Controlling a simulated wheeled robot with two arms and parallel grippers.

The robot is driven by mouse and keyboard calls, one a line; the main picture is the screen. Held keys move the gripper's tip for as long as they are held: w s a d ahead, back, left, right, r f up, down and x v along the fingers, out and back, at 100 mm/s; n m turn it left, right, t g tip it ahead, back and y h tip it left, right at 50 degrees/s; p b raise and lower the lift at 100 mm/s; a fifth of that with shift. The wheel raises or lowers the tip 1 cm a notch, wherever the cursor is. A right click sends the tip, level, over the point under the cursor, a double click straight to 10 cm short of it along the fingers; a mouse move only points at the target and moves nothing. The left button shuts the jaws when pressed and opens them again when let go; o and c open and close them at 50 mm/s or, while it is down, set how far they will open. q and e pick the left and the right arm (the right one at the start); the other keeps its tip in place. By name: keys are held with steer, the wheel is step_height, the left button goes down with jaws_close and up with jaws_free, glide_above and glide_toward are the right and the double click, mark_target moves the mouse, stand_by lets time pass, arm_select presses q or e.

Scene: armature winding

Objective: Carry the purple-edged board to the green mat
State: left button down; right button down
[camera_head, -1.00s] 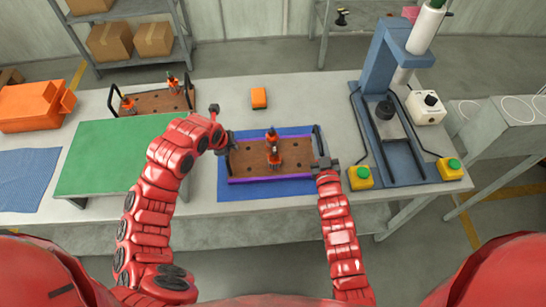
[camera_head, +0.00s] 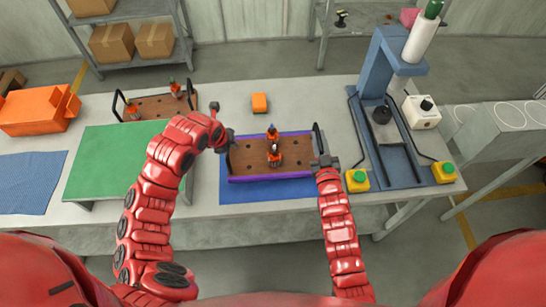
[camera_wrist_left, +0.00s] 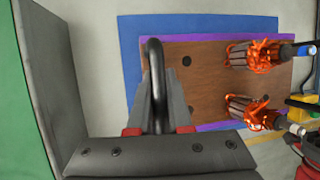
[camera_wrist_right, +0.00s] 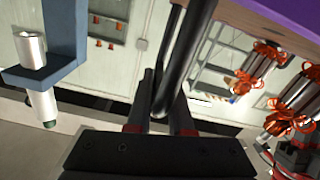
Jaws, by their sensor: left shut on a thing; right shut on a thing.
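The purple-edged board (camera_head: 245,163) is brown with holes and black end handles. It is over the blue mat (camera_head: 270,195), seemingly slightly raised. Two armatures with orange windings stand on it: a far one (camera_head: 272,134) and a near one (camera_head: 275,156). My left gripper (camera_head: 229,141) is shut on its left handle, which shows in the left wrist view (camera_wrist_left: 155,65). My right gripper (camera_head: 325,162) is shut on its right handle, which shows in the right wrist view (camera_wrist_right: 186,50). The green mat (camera_head: 120,160) is bare, left of my left arm, which hides its right part.
A similar board (camera_head: 150,107) with orange-wound parts stands behind the green mat. An orange bin (camera_head: 35,110) is at the far left. A small orange box (camera_head: 260,102) lies behind the board. A blue press (camera_head: 375,80) with yellow button boxes (camera_head: 357,180) stands close on the right.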

arm_select(q)
steer(key=shift+a+r+p, duration=0.15)
steer(key=shift+r+p, duration=0.15)
steer(key=shift+r, duration=0.35)
arm_select(e)
steer(key=shift+r, duration=0.65)
arm_select(q)
steer(key=shift+w+r, duration=0.1)
